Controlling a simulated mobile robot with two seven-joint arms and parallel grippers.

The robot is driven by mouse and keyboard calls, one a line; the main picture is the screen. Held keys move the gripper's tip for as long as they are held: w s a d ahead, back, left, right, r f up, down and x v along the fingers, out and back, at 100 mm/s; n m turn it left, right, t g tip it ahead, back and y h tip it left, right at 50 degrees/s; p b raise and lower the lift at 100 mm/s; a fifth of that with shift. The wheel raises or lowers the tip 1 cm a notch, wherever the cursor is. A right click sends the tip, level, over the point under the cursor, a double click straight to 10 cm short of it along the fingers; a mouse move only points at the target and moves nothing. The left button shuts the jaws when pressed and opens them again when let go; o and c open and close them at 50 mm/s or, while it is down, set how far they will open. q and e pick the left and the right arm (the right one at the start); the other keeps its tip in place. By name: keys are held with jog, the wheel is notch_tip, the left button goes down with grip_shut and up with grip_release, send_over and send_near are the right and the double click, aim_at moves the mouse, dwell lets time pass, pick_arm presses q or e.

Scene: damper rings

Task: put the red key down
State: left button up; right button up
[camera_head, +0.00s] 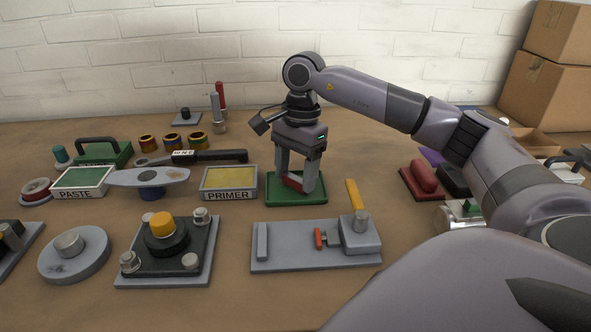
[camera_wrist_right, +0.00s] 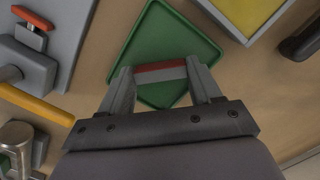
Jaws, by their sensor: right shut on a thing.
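My right gripper (camera_head: 297,184) is shut on the red key (camera_head: 292,181), low over a green tray (camera_head: 300,201). In the right wrist view the key (camera_wrist_right: 160,68) shows as a red and grey bar across the fingertips, with the green tray (camera_wrist_right: 165,30) behind it. I cannot tell whether the key touches the tray. No other thing shows on the visible part of the tray. My left gripper is not in view.
A yellow PRIMER tray (camera_head: 229,182) stands close left of the green tray. A grey clamp plate (camera_head: 290,256) with a yellow lever (camera_head: 355,194) lies in front. Red blocks (camera_head: 424,180) stand to the right. Bare table lies behind the green tray.

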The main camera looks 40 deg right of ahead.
jog(key=shift+f, duration=0.1)
jog(key=o, duration=1.2)
jog(key=shift+o, duration=0.2)
notch_tip(320, 180, up, 7)
jog(key=p, duration=0.1)
jog(key=shift+d, duration=0.45)
grip_shut()
dwell(0.7)
